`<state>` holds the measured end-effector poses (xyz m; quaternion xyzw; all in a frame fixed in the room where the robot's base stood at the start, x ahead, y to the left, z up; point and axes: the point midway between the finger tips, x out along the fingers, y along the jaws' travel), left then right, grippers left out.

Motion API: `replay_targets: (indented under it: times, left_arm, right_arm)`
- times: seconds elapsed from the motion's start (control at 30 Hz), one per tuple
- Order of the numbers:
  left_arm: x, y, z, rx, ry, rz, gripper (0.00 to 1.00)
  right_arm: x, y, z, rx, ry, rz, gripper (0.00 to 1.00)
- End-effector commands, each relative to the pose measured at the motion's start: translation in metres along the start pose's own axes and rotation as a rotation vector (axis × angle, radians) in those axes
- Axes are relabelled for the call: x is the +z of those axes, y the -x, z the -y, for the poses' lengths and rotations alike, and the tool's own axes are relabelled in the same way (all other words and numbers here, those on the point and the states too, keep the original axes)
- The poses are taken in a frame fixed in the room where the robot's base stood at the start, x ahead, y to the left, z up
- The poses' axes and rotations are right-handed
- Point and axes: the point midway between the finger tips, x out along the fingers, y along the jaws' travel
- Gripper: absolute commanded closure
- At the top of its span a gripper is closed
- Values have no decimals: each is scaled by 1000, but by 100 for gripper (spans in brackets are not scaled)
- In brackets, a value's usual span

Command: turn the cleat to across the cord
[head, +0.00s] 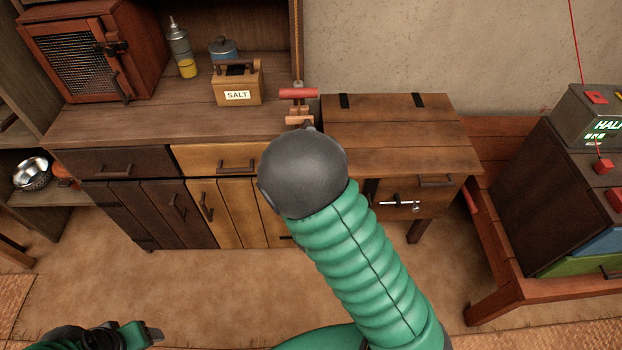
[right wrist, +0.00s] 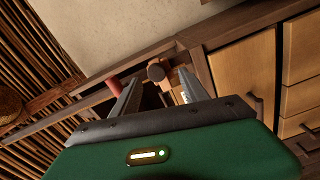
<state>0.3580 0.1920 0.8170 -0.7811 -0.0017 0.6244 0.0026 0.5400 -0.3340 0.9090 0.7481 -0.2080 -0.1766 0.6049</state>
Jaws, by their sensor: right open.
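A red bar (head: 298,93), which looks like the cleat, lies crosswise in front of the post at the cabinet's right end. A tan cord (head: 297,42) runs down that post to it. Small wooden pieces (head: 299,109) sit just below the bar. In the right wrist view a red rounded end (right wrist: 113,84) shows beside the left finger, and a dark brown round end (right wrist: 157,72) shows between the fingers. My right gripper (right wrist: 160,78) is open close to these parts; contact is unclear. In the head view my wrist hides it. My left gripper (head: 152,335) is low at the left.
A salt box (head: 236,82), a bottle (head: 180,50) and a mesh-front cabinet (head: 95,50) stand on the counter (head: 140,122). A box with red buttons (head: 590,115) is at far right. The floor in front is open.

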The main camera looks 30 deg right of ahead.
Motion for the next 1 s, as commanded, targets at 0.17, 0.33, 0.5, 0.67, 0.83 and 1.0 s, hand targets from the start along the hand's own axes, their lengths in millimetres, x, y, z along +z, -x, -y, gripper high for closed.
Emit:
replay_targets:
  times: [0.17,0.33,0.5,0.67,0.83,1.0]
  left_arm:
    - [-12,49,0,0,0,-1,35]
    - [-21,89,0,0,1,0,35]
    - [-27,115,0,0,1,0,35]
    - [-28,122,0,0,0,0,35]
    - [-28,120,0,0,0,0,35]
    - [-28,120,0,0,0,0,35]
  right_arm:
    - [-6,46,-14,-8,15,-2,48]
    - [-4,73,-14,-11,15,0,48]
    - [-1,110,-10,-14,15,0,48]
    - [2,130,-6,-12,11,3,48]
    - [2,134,-4,-9,11,4,48]
    - [2,133,-4,-9,11,4,48]
